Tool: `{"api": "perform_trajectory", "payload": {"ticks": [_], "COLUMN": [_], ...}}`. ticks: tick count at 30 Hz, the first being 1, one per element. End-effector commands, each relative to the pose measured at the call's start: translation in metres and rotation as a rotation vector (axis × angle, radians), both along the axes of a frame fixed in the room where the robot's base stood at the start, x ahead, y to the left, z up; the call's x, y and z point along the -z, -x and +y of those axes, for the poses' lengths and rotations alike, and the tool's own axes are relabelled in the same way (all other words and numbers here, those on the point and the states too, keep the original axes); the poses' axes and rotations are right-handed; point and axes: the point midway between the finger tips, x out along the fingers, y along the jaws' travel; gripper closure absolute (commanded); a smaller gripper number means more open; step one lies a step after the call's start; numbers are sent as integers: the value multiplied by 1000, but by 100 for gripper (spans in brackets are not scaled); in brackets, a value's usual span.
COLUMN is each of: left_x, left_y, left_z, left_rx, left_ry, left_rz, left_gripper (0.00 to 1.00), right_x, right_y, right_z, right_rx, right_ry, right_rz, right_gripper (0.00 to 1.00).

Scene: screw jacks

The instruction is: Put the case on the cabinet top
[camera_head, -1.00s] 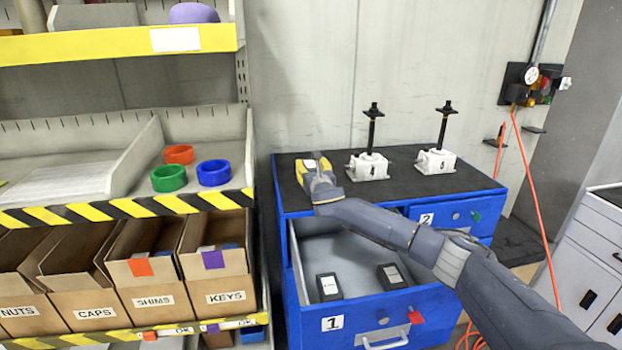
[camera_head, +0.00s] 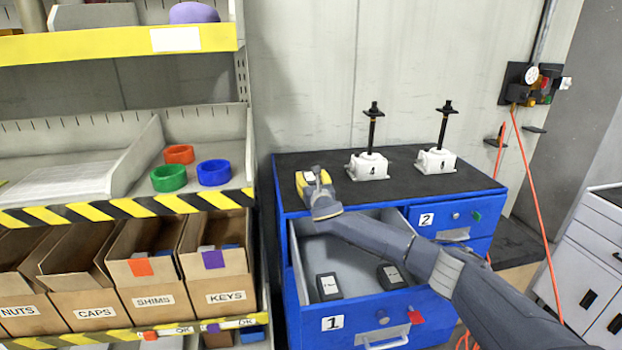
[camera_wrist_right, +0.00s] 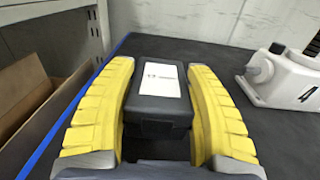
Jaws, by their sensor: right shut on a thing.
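The case (camera_wrist_right: 158,95) is a small black box with a white label on its top. My right gripper (camera_wrist_right: 160,110) has its yellow fingers on both sides of the case and is shut on it. In the head view, the right gripper (camera_head: 313,183) is over the left part of the dark cabinet top (camera_head: 335,165), and the case is mostly hidden there, only its pale label showing between the fingers. I cannot tell whether the case touches the top. My left gripper is not in view.
Two white screw jacks (camera_head: 368,165) (camera_head: 436,160) stand on the cabinet top to the right. Drawer 1 (camera_head: 350,265) is open below, with two black cases (camera_head: 328,287) (camera_head: 391,276) inside. A shelf rack with cardboard bins (camera_head: 150,275) stands at the left.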

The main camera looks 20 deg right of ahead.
Motion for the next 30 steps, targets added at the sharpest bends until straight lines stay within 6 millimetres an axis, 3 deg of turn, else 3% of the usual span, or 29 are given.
{"api": "perform_trajectory", "payload": {"ticks": [10,11,16,24,30], "left_x": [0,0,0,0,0], "left_y": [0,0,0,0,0], "left_z": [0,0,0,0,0], "left_rx": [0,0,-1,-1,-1], "left_ry": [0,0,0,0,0], "left_rz": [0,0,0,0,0], "left_gripper": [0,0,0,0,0], "right_x": [8,10,12,14,2], "right_y": [0,1,1,1,4], "right_z": [0,0,0,1,1], "right_rx": [0,0,0,-1,-3], "right_ry": [1,2,2,3,2], "right_rz": [2,4,8,11,11], "right_gripper": [91,45,25,24,24]}}
